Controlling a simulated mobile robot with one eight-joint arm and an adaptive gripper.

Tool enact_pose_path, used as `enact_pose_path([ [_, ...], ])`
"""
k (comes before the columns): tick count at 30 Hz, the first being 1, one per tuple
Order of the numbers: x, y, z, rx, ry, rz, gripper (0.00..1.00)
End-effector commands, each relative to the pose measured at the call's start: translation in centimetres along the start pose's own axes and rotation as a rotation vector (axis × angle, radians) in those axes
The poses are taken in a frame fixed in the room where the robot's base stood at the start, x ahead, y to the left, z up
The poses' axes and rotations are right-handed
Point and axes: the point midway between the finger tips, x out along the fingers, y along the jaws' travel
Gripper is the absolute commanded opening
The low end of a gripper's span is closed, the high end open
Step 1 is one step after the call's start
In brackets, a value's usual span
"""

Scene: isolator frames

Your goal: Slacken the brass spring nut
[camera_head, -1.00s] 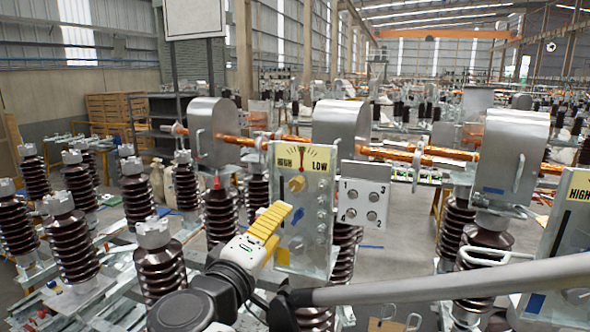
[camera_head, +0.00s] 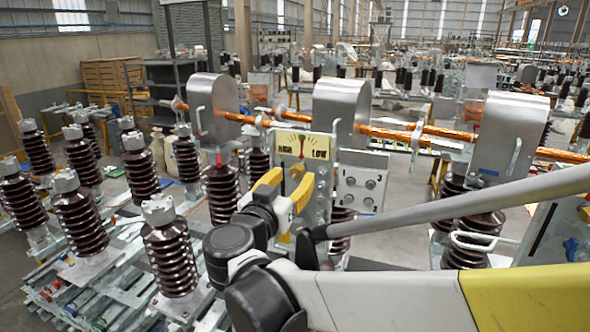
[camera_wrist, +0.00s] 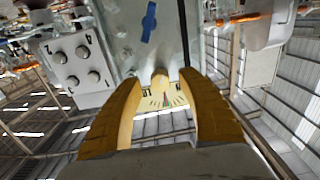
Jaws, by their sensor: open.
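The brass spring nut (camera_wrist: 160,82) shows in the wrist view as a small round yellow piece on a grey metal panel (camera_wrist: 125,12), just by the dial. It lies between the two yellow fingertips of my gripper (camera_wrist: 160,76), with a visible gap on each side. In the head view my gripper (camera_head: 287,181) is at the panel's front, fingers spread around the nut (camera_head: 297,170), which is partly hidden. The yellow HIGH/LOW dial (camera_head: 303,146) above has a red pointer near its middle. My gripper is open; contact with the nut cannot be told.
A blue lever (camera_wrist: 149,22) sits on the same panel. A plate with several numbered studs (camera_head: 361,182) is beside it. Brown ribbed insulators (camera_head: 172,258) stand left, and copper bars (camera_head: 400,134) run behind. A grey rod (camera_head: 450,207) crosses in front at right.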

Motion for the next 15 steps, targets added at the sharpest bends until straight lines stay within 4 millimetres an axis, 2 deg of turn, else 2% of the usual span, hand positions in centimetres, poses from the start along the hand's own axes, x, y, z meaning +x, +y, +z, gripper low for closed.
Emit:
enact_pose_path([
  [3, 1.8, 0.1, -0.1, -0.001, 0.000, 0.002, 0.47],
  [6, 2.6, 0.0, -0.1, -0.001, 0.000, 0.001, 0.47],
  [15, 3.0, 0.0, 0.0, -0.001, 0.000, -0.001, 0.47],
])
